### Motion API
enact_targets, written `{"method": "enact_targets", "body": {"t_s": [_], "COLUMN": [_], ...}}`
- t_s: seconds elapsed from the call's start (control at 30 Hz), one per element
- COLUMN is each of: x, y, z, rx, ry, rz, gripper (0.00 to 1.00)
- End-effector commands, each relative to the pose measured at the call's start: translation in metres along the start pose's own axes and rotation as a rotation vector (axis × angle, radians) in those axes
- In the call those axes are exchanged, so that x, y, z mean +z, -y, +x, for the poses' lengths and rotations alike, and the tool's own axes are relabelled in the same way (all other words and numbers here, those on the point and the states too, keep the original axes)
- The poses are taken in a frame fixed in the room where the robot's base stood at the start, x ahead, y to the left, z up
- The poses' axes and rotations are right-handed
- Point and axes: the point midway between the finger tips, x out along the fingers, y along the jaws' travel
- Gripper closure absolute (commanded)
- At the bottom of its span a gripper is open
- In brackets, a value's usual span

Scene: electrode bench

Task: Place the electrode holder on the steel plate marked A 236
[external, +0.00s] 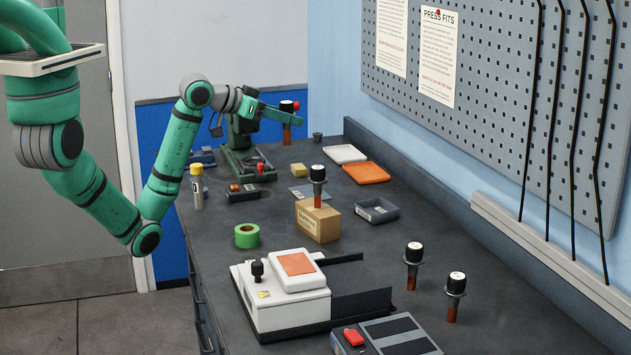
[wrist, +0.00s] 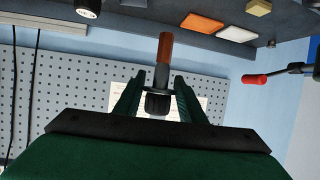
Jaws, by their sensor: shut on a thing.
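My gripper (external: 285,115) is shut on an electrode holder with a black head and a copper-brown shank (external: 287,134). It holds it above the far end of the bench. In the wrist view the fingers (wrist: 158,92) grip it at the dark collar, and the brown shank (wrist: 165,48) points up in that picture. A flat grey-blue plate (external: 299,195) lies behind the cardboard-coloured block; it may be the steel plate, but I cannot read A 236 on it. Other similar holders stand on the block (external: 318,174) and at the front right (external: 413,254) (external: 455,284).
A dark green press (external: 240,160) with a red-knobbed handle stands close to my gripper. A pegboard wall (external: 500,95) borders the right.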

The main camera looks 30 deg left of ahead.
Motion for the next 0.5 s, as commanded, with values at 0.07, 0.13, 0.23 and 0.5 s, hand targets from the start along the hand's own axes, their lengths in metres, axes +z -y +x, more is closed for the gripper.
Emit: {"method": "enact_targets", "body": {"t_s": [0.07,0.13,0.23,0.5], "x": [0.008,0.014,0.023,0.055], "y": [0.018,0.033,0.051,0.051], "z": [-0.002,-0.005,-0.008,0.006], "rx": [-0.007,-0.012,-0.019,-0.019], "ry": [-0.001,-0.002,-0.002,-0.001], "rz": [-0.006,-0.006,-0.007,-0.006], "gripper": [0.93,0.93,0.93,0.93]}}
